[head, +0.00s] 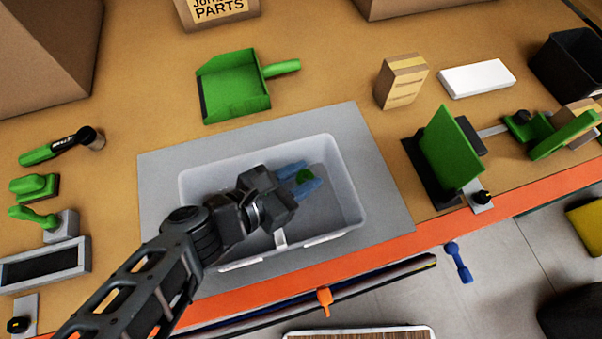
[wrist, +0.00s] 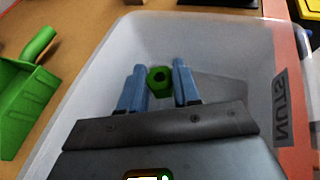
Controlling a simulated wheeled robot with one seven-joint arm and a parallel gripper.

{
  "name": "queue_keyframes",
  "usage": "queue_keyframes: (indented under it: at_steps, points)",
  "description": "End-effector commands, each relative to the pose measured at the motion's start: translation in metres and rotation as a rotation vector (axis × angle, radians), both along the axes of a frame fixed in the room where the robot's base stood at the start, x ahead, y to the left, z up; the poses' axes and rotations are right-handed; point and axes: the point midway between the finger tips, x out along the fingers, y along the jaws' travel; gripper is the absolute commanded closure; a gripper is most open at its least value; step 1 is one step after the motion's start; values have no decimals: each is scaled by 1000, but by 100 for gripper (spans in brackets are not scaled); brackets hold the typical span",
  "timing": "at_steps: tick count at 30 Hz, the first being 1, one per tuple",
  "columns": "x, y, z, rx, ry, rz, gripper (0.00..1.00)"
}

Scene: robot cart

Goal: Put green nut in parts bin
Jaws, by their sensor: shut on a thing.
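The green nut (wrist: 159,81) sits between the blue fingertips of my gripper (wrist: 158,85) in the wrist view. My gripper is shut on the nut, over the inside of the white bin (head: 348,179). I cannot tell whether the nut touches the bin floor.
A green dustpan (head: 233,88) lies behind the bin. A green upright plate (head: 449,148) on a black base stands to the right, with a small cardboard box (head: 401,81) and a white block (head: 477,78) behind it. Green-handled tools lie at the left. The orange table edge (head: 400,246) runs in front.

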Motion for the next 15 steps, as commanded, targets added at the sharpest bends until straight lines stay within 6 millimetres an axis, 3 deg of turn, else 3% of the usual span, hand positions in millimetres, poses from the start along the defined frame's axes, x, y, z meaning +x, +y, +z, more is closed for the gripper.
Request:
queue_keyframes:
  at_steps: [11,12,15]
  points:
    - [0,0,-8,-1,0,0,100]
    - [0,0,-8,0,0,0,68]
    - [0,0,-8,0,0,0,58]
